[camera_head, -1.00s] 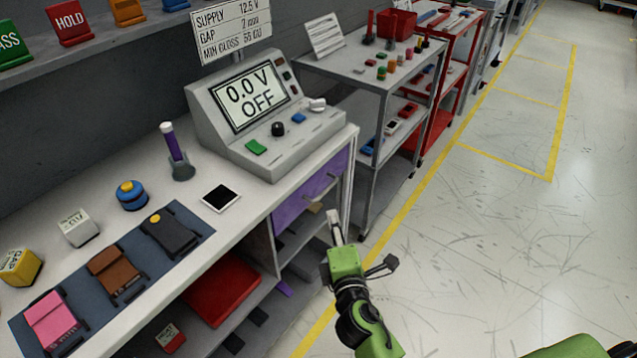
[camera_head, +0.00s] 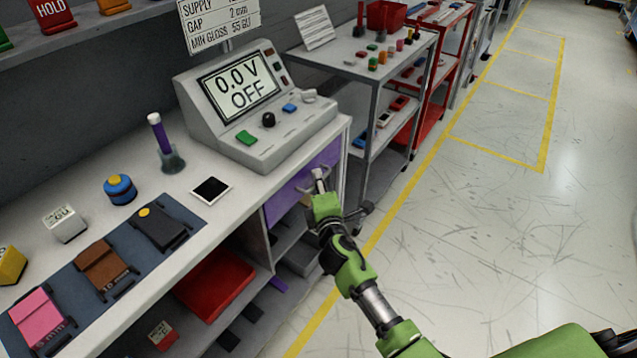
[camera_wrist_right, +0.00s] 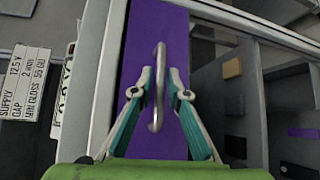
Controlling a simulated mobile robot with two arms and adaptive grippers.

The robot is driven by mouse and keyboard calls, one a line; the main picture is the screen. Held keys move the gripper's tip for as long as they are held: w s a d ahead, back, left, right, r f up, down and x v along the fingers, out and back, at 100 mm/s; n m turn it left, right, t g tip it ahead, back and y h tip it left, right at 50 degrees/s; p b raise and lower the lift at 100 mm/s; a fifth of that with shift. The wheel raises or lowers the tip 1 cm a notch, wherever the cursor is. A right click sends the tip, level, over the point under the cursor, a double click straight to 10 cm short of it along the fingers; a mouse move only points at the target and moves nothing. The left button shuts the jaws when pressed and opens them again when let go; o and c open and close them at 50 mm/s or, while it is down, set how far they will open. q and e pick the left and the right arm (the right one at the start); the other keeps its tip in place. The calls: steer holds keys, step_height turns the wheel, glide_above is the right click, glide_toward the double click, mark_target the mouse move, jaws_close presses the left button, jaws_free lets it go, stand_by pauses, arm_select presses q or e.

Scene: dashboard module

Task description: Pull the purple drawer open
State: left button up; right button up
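The purple drawer (camera_head: 282,204) is under the worktop at its right end, and its front looks flush with the bench. It fills the middle of the right wrist view (camera_wrist_right: 172,28), with its grey bar handle (camera_wrist_right: 158,60) running along the picture's height. My right gripper (camera_head: 319,178) is at the drawer front. In the wrist view its two fingers (camera_wrist_right: 160,82) are apart, one on each side of the handle. A small gap shows beside the handle, so it is not clamped. My left gripper is not in view.
A power supply console (camera_head: 262,107) reading "0.0 V OFF" stands on the worktop above the drawer. Open shelves with a red tray (camera_head: 216,283) lie below left. A grey cart (camera_head: 362,62) stands just beyond the bench. The floor to the right is clear.

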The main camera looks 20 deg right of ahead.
jaws_close()
steer(key=shift+s, duration=0.1)
steer(key=s+d+p, duration=0.2)
steer(key=s+d, duration=1)
steer(key=s, duration=0.3)
steer(key=shift+s, duration=0.35)
steer(key=shift+d, duration=0.1)
